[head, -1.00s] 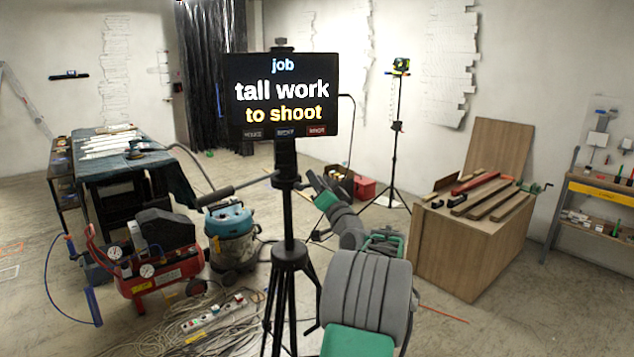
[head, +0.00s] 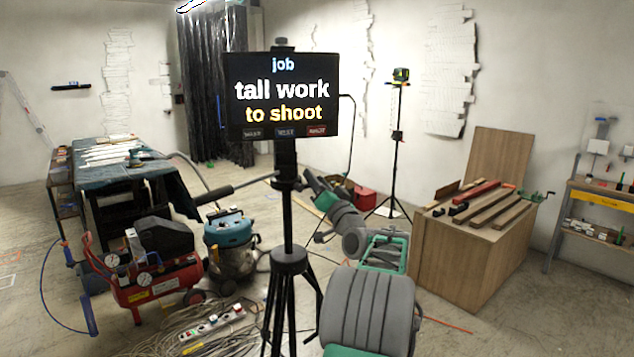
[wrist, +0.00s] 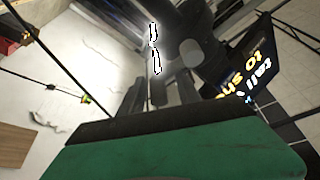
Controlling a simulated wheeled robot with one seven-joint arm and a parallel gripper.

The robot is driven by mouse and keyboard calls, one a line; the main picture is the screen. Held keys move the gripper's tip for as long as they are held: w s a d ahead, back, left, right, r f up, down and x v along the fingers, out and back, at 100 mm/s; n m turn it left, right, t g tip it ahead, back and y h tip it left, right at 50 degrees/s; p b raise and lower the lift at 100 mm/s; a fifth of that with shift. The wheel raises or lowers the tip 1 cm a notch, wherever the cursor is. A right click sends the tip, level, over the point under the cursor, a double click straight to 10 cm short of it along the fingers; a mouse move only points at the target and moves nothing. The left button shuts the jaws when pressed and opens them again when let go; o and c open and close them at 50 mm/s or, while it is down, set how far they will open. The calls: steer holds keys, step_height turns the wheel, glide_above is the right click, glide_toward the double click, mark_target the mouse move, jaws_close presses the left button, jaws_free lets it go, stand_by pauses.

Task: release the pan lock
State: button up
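A black tripod (head: 288,262) stands upright in the middle of the head view with a screen (head: 281,95) on its column reading "job tall work to shoot". A pan handle (head: 225,191) sticks out left from the tripod head (head: 286,180). The pan lock cannot be told apart from the dark head parts. My gripper (head: 309,178) is just right of the head; contact cannot be told. In the wrist view my gripper (wrist: 155,92) has its two dark fingers apart, with a gap between them. The screen (wrist: 245,70) shows tilted at the right there.
A red compressor (head: 155,285), blue-topped vacuum (head: 230,232) and coiled cables (head: 215,335) crowd the floor left of the tripod. A wooden bench (head: 470,250) with several bars stands right. A laser level (head: 401,75) on a stand is behind. Some floor before the bench is clear.

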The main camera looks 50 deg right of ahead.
steer(key=b+v, duration=0.2)
steer(key=v, duration=0.6)
steer(key=shift+b, duration=0.35)
